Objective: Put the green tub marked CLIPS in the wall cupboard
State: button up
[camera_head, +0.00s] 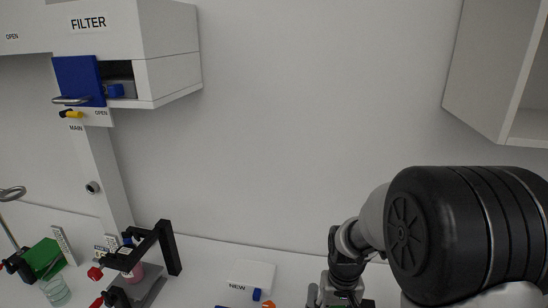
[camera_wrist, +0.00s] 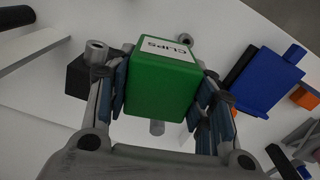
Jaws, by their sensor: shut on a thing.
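The green tub (camera_wrist: 158,88) with a white CLIPS label fills the middle of the wrist view. My gripper (camera_wrist: 163,92) is shut on it, with one finger pad against each side. In the head view my gripper (camera_head: 341,284) is low, right of centre, and partly cut off by the bottom edge; the tub barely shows there. The wall cupboard (camera_head: 478,75) is at the upper right of the head view, above and to the right of my gripper. Its front is open and part of the inside shows; the rest is out of frame.
A white cabinet marked FILTER (camera_head: 165,30) hangs at the upper left. A green box (camera_head: 42,257), a black stand (camera_head: 165,250) and a white box marked NEW (camera_head: 250,274) stand on the bench. The wall between the cabinet and the cupboard is clear.

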notch_tip(320, 180, down, 8)
jog(key=s+b, duration=0.1)
jog(key=b, duration=0.7)
jog(key=shift+a+f, duration=0.2)
jog(key=shift+a, duration=0.1)
